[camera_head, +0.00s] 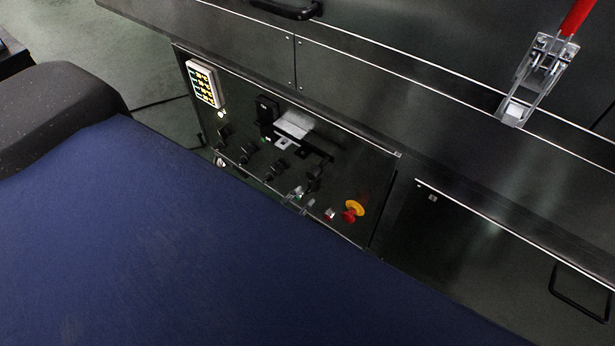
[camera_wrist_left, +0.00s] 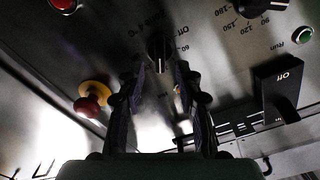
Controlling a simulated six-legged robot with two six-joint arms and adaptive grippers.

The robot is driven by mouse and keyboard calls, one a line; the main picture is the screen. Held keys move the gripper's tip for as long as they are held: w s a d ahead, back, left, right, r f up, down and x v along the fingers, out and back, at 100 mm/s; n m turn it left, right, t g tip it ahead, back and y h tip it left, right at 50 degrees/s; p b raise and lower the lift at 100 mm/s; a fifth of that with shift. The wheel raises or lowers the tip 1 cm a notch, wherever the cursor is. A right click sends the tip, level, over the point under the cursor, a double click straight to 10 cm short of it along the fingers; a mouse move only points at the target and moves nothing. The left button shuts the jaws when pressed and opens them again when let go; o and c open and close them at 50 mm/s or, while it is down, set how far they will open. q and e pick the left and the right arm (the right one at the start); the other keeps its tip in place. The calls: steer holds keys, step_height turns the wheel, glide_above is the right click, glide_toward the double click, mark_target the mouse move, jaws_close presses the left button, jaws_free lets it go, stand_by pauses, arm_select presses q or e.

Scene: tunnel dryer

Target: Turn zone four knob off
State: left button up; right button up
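The zone four knob (camera_wrist_left: 158,52) is a black rotary knob in the left wrist view, with "Off" and "60" printed beside it. The label near it is partly readable. In the head view the knob (camera_head: 314,177) is at the right end of the panel's knobs. My right gripper is not in view.
A red emergency button on a yellow collar (camera_head: 353,210) is right of the knob. A black switch handle (camera_head: 267,109) and a lit display (camera_head: 204,83) are left on the panel. Other knobs (camera_head: 247,153) are close by. A red-handled clamp (camera_head: 535,75) is at upper right.

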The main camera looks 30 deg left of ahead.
mark_target(311, 189)
arm_select(q)
steer(key=shift+w+d+b, duration=0.1)
steer(key=shift+w+b, duration=0.2)
steer(key=shift+w, duration=1.1)
steer(key=shift+c, duration=0.3)
jaws_close()
